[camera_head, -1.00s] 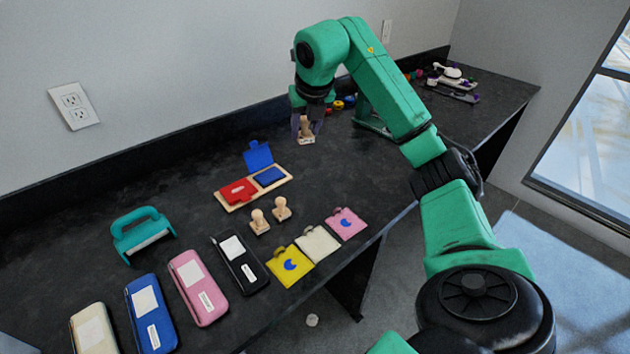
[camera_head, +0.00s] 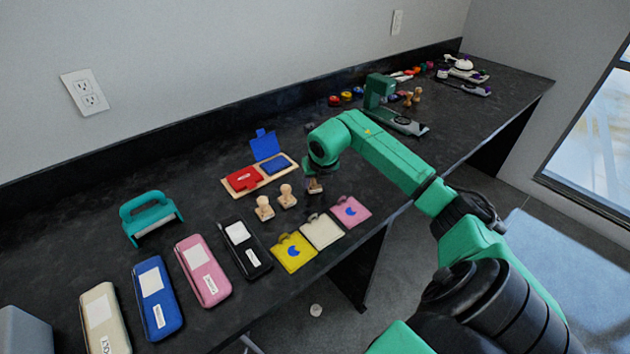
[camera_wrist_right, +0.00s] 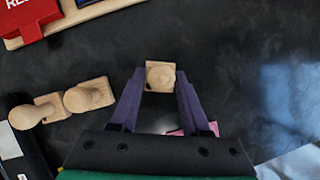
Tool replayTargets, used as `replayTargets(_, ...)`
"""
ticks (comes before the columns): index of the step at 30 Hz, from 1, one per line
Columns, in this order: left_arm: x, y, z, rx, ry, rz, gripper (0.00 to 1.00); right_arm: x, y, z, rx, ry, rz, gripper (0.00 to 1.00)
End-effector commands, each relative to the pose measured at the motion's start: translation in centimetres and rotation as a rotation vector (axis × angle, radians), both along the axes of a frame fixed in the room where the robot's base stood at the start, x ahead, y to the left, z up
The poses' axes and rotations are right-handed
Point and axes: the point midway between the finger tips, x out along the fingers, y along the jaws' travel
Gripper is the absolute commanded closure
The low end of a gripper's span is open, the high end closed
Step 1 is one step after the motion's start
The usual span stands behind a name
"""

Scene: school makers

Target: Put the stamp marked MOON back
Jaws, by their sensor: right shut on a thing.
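My right gripper (camera_head: 314,182) is shut on a wooden stamp (camera_wrist_right: 160,76) with a round knob and a square base. In the head view that stamp (camera_head: 315,187) shows just right of two other wooden stamps, mostly under my wrist. The two other stamps (camera_head: 264,208) and (camera_head: 287,196) stand upright side by side on the dark counter. They also show at the left of the right wrist view (camera_wrist_right: 88,95). No MOON marking is readable on any stamp. My left gripper is not in view.
A wooden tray (camera_head: 225,184) holds a red and a blue ink pad. Yellow, white and pink tags (camera_head: 349,211) lie near the front edge. Several pencil cases (camera_head: 203,272) and a teal punch (camera_head: 149,217) are left. A green and grey tool (camera_head: 400,122) stands farther back.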

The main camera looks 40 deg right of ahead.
Motion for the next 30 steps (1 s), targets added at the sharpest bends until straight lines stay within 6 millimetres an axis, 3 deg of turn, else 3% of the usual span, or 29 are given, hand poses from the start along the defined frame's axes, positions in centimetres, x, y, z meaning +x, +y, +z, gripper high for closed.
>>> replayTargets(5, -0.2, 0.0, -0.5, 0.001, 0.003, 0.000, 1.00, 0.0, 0.0, -0.5, 0.000, 0.000, 0.000, 1.00)
replayTargets(6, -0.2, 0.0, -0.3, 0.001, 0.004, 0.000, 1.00, 0.0, 0.0, -0.3, 0.000, 0.000, 0.000, 0.38)
replayTargets(7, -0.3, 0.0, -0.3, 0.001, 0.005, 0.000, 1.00, 0.0, 0.0, -0.3, 0.000, 0.000, 0.000, 0.27)
replayTargets(8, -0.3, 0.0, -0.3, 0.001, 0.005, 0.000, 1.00, 0.0, 0.0, -0.3, 0.000, 0.001, 0.000, 0.24)
replayTargets(20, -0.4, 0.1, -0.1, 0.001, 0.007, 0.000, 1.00, -0.3, 0.1, 0.7, -0.002, 0.000, 0.000, 0.24)
replayTargets(30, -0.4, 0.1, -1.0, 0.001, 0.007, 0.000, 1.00, -3.7, 1.6, 8.6, -0.005, -0.002, 0.001, 0.24)
